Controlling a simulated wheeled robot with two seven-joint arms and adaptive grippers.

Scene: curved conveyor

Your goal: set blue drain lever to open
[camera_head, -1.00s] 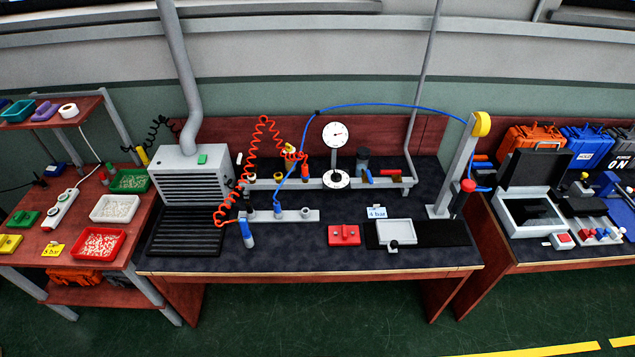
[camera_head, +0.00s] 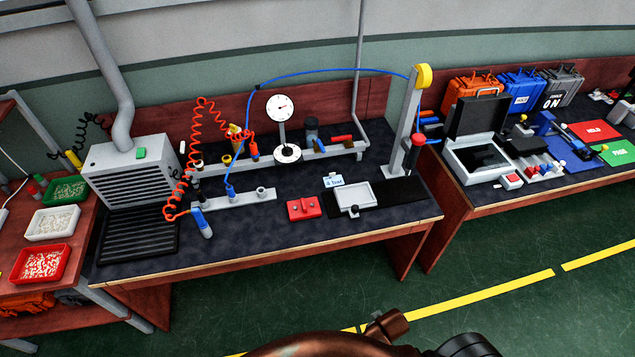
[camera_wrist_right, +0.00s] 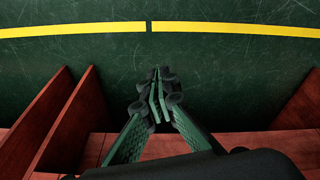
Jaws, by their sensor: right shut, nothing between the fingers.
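A small blue lever (camera_head: 319,146), which fits the drain lever, is on the grey manifold pipe (camera_head: 348,152) at the back of the bench. It sits just right of the white pressure gauge (camera_head: 281,107) and below a dark cylinder (camera_head: 311,129). It looks tilted steeply, but its exact setting is too small to tell. My right gripper (camera_wrist_right: 159,90) is shut and empty in the right wrist view, over the green floor and away from the lever. My left gripper is in no view.
A red lever (camera_head: 342,139) is close right of the blue one. A coiled red hose (camera_head: 184,150) and a blue hose (camera_head: 320,77) loop over the bench (camera_head: 258,234). A grey post (camera_head: 405,120) stands at right. The floor in front is clear.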

